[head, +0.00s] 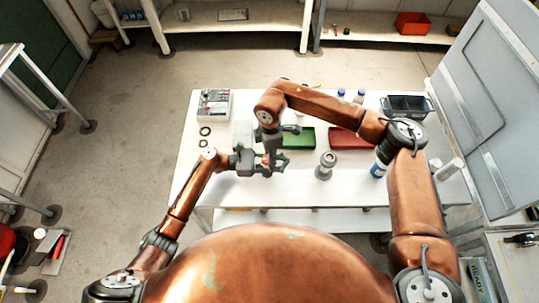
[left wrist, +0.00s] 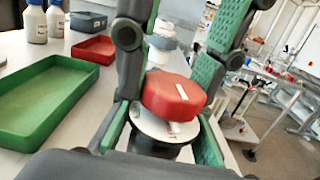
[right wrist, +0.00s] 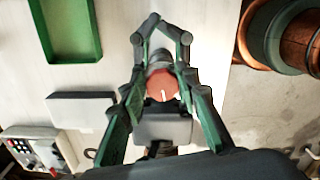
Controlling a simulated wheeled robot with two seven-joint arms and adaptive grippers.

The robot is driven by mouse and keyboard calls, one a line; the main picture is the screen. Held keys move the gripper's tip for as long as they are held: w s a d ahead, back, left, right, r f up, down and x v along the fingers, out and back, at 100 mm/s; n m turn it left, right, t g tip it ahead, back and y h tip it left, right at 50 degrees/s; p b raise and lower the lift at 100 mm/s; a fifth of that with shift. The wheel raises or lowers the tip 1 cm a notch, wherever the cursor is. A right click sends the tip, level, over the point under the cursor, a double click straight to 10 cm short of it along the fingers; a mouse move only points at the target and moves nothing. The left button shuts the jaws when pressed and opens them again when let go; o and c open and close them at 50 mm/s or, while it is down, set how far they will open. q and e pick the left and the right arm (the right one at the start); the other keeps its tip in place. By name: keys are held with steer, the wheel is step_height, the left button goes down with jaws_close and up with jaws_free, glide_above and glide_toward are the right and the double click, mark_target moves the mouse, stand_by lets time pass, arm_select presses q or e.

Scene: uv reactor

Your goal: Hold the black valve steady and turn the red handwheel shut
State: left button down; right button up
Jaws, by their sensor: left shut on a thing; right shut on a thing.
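The red handwheel (left wrist: 172,97) has a white mark on its top and sits over a pale disc on the black valve (left wrist: 160,143). In the right wrist view the handwheel (right wrist: 162,92) faces the camera between the fingers, its white mark near vertical. My left gripper (head: 279,166) comes in level and is shut on the black valve, whose body is mostly hidden by the fingers. My right gripper (head: 268,150) reaches down from above, shut on the handwheel with a finger on either side. In the head view the arms and grippers cover most of the valve.
The white table (head: 240,195) also holds a green tray (head: 298,138), a red tray (head: 343,143), a grey round-topped fitting (head: 325,165) close to the right, a black crate (head: 407,107) and several bottles. A boxed kit (head: 214,103) and black rings (head: 205,137) lie at the left.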

arm_select(q)
steer(key=shift+w+a+r, duration=0.1)
steer(key=shift+w+a, duration=0.05)
steer(key=shift+w, duration=0.05)
arm_select(e)
steer(key=shift+d+f+m, duration=0.15)
steer(key=shift+d+m, duration=0.1)
steer(key=shift+m, duration=0.15)
steer(key=shift+s+a, duration=0.1)
steer(key=o, duration=0.7)
arm_select(q)
steer(key=shift+s, duration=0.15)
arm_select(e)
steer(key=o, duration=0.4)
steer(key=shift+a, duration=0.15)
arm_select(q)
steer(key=shift+d, duration=0.2)
arm_select(e)
steer(key=shift+o, duration=0.2)
steer(key=shift+r, duration=0.2)
step_height(320, 180, up, 12)
steer(key=shift+f, duration=0.1)
arm_select(q)
steer(key=c, duration=1.5)
jaws_free()
